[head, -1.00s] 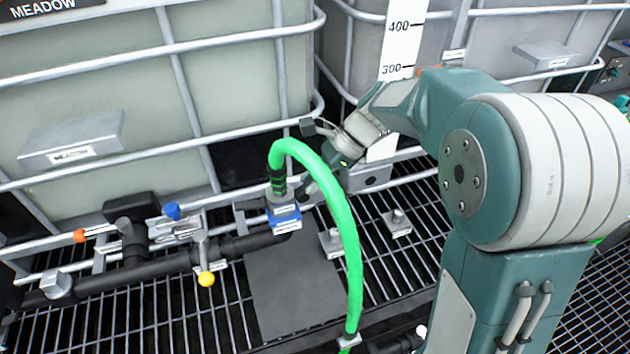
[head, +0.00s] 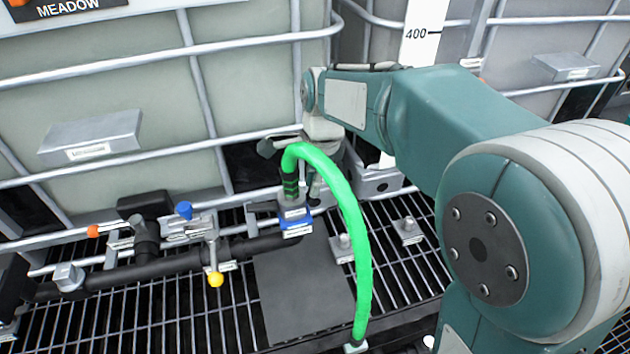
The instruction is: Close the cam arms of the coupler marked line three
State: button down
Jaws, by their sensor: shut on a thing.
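The coupler (head: 293,210) sits at the lower left end of a green hose (head: 352,235), above a blue tag (head: 298,226) whose writing is too small to read. My gripper (head: 303,180) reaches down from above, behind the hose. One dark finger part shows left of the hose top, and another shows right of the hose end. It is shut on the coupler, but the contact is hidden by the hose. A dark piece shows at the coupler's left side; I cannot tell whether the cam arms are open or closed.
A black pipe (head: 180,275) runs left of the coupler, with a yellow-knobbed valve handle (head: 214,265) and a blue knob (head: 184,210). Caged totes (head: 130,120) stand behind. A grey mat (head: 300,290) and open grating lie in front. Small metal fittings (head: 408,230) stand to the right.

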dwell(0.4)
jog(key=c, duration=0.5)
grip_release()
jog(key=shift+a, duration=0.15)
jog(key=shift+r, duration=0.1)
jog(key=r, duration=0.7)
jog(key=d+r, duration=0.1)
jog(key=r, duration=0.3)
jog(key=shift+w+d+r, duration=0.1)
jog(key=shift+w+r, duration=0.1)
jog(key=shift+r, duration=0.1)
